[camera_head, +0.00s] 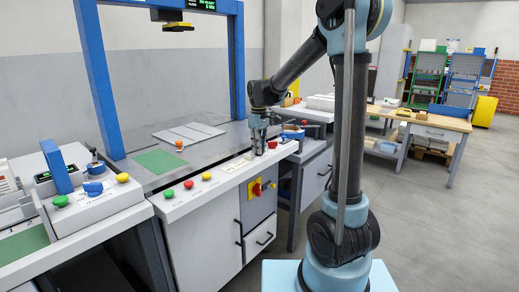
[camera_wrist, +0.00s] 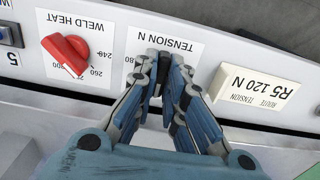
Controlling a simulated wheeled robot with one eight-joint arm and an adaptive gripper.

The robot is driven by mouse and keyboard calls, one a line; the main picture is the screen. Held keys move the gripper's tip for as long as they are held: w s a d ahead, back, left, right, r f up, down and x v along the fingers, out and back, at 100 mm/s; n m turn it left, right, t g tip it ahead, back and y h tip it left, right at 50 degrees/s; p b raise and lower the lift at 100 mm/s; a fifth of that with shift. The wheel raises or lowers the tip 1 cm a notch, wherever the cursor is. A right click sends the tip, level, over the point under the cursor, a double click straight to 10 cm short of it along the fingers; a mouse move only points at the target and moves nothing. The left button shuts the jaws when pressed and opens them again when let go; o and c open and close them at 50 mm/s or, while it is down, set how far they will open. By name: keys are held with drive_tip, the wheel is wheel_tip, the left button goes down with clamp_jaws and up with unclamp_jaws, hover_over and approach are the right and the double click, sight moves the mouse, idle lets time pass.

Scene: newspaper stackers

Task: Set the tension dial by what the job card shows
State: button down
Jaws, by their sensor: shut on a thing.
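In the wrist view, the tension dial's white label plate (camera_wrist: 140,52), marked TENSION N, lies on the light panel and appears upside down. My gripper (camera_wrist: 161,72) is over this plate with its fingers close together, shut on the tension dial. The fingers hide the dial and most of its scale, so its setting cannot be read. The job card (camera_wrist: 262,92) reads "ROUTE TENSION R5 120 N" and stands to the right of the fingers. In the head view my gripper (camera_head: 258,145) is down at the far end of the white panel.
A red weld heat knob (camera_wrist: 66,54) sits left of my gripper, apart from it. In the head view, coloured buttons (camera_head: 206,176) line the panel's front, above a red-and-yellow switch (camera_head: 257,189). A blue frame (camera_head: 97,80) spans the bench. Open floor (camera_head: 430,220) lies right.

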drive_tip(key=c, duration=1.7)
unclamp_jaws()
drive_tip(key=shift+o, duration=0.2)
wheel_tip(320, 180, up, 12)
drive_tip(key=shift+d, duration=0.1)
drive_tip(key=s+d+f+m, duration=0.2)
drive_tip(key=s+d+m, duration=0.1)
drive_tip(key=s+d, duration=0.6)
drive_tip(key=s+d+f+m, duration=0.2)
drive_tip(key=s+d+f, duration=0.2)
drive_tip(key=s+f, duration=0.2)
drive_tip(key=s+d+f+m+t, duration=0.1)
drive_tip(key=s+d+f, duration=0.3)
drive_tip(key=s, duration=0.5)
drive_tip(key=s+d+f+m+t, duration=0.1)
drive_tip(key=s+d+f+m, duration=0.3)
drive_tip(key=s+f, duration=0.3)
drive_tip(key=shift+s+d+f, duration=0.4)
drive_tip(key=shift+d+f, duration=0.05)
drive_tip(key=shift+d, duration=0.05)
